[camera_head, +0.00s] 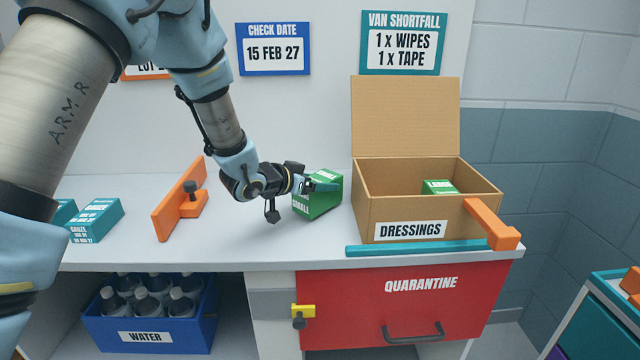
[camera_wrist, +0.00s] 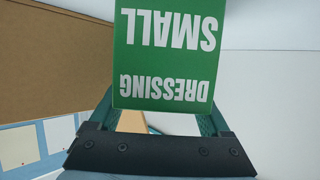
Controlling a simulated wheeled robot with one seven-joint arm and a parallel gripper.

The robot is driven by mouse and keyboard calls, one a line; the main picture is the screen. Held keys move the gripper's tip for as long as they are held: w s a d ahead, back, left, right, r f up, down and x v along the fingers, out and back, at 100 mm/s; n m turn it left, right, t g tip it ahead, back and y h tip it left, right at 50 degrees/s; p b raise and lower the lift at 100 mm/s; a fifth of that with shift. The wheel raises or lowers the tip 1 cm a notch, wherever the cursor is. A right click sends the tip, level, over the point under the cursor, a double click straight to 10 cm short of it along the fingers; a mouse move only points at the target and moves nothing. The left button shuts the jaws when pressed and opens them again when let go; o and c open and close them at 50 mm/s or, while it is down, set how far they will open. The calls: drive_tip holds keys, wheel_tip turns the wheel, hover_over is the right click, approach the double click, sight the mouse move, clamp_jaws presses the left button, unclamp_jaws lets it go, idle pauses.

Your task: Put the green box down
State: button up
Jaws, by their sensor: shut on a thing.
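The green box (camera_head: 318,205), labelled small dressing, is tilted at the end of my gripper (camera_head: 322,186) in the head view. It is over the pale counter, just left of the cardboard box; I cannot tell whether it touches the counter. In the wrist view the green box (camera_wrist: 168,50) fills the upper middle with its label upside down. My gripper (camera_wrist: 160,115) is shut on it, with the fingers partly hidden behind it.
An open cardboard box (camera_head: 410,205) labelled dressings holds another green box (camera_head: 438,187). A teal strip (camera_head: 415,248) and an orange piece (camera_head: 490,224) are at its front and right corner. An orange bracket (camera_head: 180,200) and teal gauze boxes (camera_head: 95,220) stand left. Counter (camera_head: 255,240) between is clear.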

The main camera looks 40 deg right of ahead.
drive_tip(key=shift+f, duration=0.4)
drive_tip(key=shift+f, duration=0.1)
drive_tip(key=o, duration=1.4)
